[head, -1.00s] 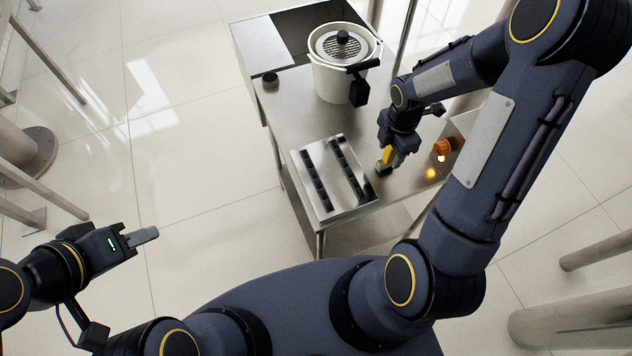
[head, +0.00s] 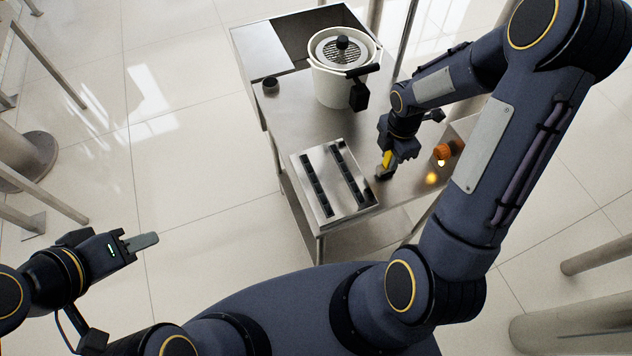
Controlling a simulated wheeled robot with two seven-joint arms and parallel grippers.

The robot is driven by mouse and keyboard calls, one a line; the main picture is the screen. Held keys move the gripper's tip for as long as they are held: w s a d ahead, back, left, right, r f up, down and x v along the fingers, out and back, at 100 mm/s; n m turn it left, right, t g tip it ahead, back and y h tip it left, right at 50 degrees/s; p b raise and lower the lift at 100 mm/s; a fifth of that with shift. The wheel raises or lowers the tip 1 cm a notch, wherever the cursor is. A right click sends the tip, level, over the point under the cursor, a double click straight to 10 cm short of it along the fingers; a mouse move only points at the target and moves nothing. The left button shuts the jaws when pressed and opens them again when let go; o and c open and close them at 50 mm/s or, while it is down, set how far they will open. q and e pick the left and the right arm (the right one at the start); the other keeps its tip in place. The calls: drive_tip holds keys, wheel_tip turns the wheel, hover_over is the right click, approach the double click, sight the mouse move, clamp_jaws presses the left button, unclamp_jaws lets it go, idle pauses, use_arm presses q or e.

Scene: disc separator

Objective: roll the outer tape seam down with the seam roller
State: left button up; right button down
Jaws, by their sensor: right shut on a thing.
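My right gripper (head: 386,166) is low at the right side of the table, shut on the seam roller (head: 387,158). The roller's yellow handle shows between the fingers; its grey end points down close to the tabletop, just right of the steel rack plate. I cannot tell whether it touches a surface. No tape seam can be made out. My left gripper (head: 143,241) is far to the left over open floor, with its grey fingers seen edge-on and nothing visible in them.
A steel plate (head: 325,213) with two black slotted strips lies on the steel table (head: 290,118). A white round vessel (head: 332,85) with a grilled lid stands behind it. A small dark round item (head: 270,84) and an orange object (head: 442,152) with a glowing light are nearby.

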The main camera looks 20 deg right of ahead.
drive_tip(key=shift+r+p, duration=2.45)
drive_tip(key=shift+r, duration=0.6)
